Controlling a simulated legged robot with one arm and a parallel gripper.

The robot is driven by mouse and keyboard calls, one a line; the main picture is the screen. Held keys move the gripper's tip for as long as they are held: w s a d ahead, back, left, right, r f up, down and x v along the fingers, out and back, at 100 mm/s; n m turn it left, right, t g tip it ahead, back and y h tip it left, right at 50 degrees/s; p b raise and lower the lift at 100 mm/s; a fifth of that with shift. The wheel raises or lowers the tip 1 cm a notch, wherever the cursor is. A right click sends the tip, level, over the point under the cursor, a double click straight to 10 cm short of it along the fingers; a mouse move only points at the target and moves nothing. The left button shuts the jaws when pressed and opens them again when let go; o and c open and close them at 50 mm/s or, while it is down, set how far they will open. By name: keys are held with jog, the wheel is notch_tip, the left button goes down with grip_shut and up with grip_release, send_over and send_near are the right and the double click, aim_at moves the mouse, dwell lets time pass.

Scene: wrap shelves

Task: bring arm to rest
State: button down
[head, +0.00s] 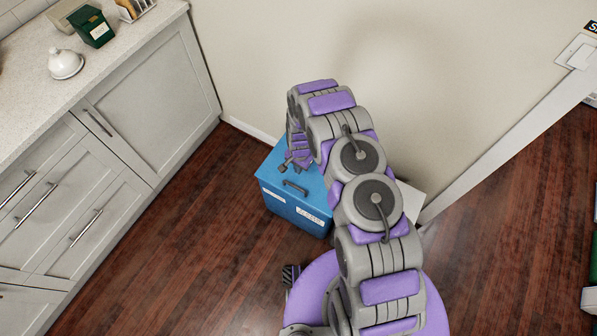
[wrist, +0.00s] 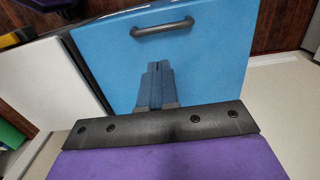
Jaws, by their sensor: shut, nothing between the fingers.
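My gripper (head: 286,165) hangs at the end of my grey and purple arm, over the blue box on the floor. In the wrist view my gripper (wrist: 155,68) has its fingers together with nothing between them, in front of the blue lid. The blue box (head: 298,212) has a dark handle on its lid and white labels on its front. The lid handle also shows in the wrist view (wrist: 162,27), beyond the fingertips. Whether the fingers touch the lid I cannot tell. My arm hides the box's right part.
Pale cabinets (head: 150,108) with a speckled countertop (head: 115,45) stand at the left. A white domed thing (head: 66,63) and a green container (head: 91,27) stand on it. A beige wall (head: 430,70) rises behind the box. Dark wood floor (head: 190,255) is clear between cabinets and box.

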jog(key=s+d+r+n, duration=0.1)
jog(key=s+d+r, duration=0.15)
jog(key=r, duration=0.95)
jog(key=s+d+r+n, duration=0.1)
jog(key=s+d+r, duration=0.15)
jog(key=r, duration=0.85)
jog(key=s+d+r+n, duration=0.1)
jog(key=s+d+r, duration=0.15)
jog(key=r, duration=0.95)
jog(key=s+d+r+n, duration=0.1)
jog(key=s+r, duration=0.4)
jog(key=s, duration=0.5)
jog(key=s+d+r+n+g, duration=0.1)
jog(key=s+r, duration=0.5)
jog(key=s, duration=0.4)
jog(key=s+d+r+n, duration=0.1)
jog(key=s+r, duration=0.4)
jog(key=s, duration=0.5)
jog(key=shift+d+r+n+g, duration=0.15)
jog(key=shift+d+n+g, duration=0.15)
jog(key=shift+n, duration=0.1)
